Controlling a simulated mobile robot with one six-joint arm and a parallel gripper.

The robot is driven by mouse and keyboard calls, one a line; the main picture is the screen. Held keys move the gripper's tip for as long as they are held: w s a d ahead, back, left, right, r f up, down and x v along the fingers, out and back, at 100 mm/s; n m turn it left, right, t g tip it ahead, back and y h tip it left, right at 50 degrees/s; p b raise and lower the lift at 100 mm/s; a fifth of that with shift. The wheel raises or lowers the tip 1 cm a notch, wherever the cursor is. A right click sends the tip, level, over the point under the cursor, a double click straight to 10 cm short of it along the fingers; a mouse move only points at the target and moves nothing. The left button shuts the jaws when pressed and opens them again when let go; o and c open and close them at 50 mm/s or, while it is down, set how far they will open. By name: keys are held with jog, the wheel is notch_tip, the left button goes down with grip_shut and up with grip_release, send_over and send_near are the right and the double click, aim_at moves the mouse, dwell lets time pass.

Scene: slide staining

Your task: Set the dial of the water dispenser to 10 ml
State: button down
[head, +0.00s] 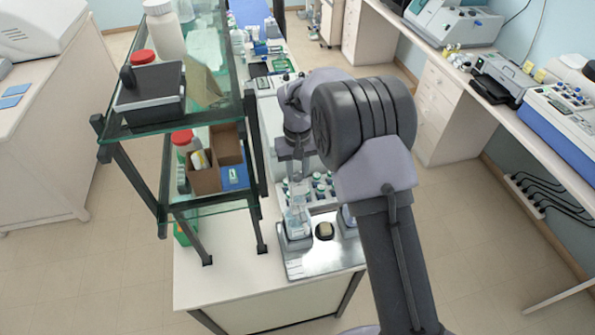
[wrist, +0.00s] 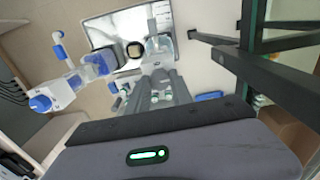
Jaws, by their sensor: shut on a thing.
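Two bottle dispensers show in the wrist view. One has a clear bottle (wrist: 158,44) in a grey base and stands straight beyond my fingertips. The other (wrist: 95,65), to its left, has a white head with a blue dial (wrist: 40,103). My gripper (wrist: 158,74) is shut at the head of the clear dispenser, on what appears to be its dial. The fingers hide the dial, so I cannot read its setting. In the head view this dispenser (head: 297,222) stands below my gripper (head: 296,178); the other is mostly behind my arm. No label names the water dispenser legibly.
Both stand on a shiny metal tray (head: 318,265) with a small dark-rimmed round item (head: 324,231) between them. A rack of several green-capped bottles (head: 318,185) is behind. A glass shelf (head: 225,95) with dark posts is close on the left.

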aim_at(298, 175)
jog(key=c, duration=1.1)
grip_release()
notch_tip(298, 175, up, 18)
jog(key=shift+f, duration=0.25)
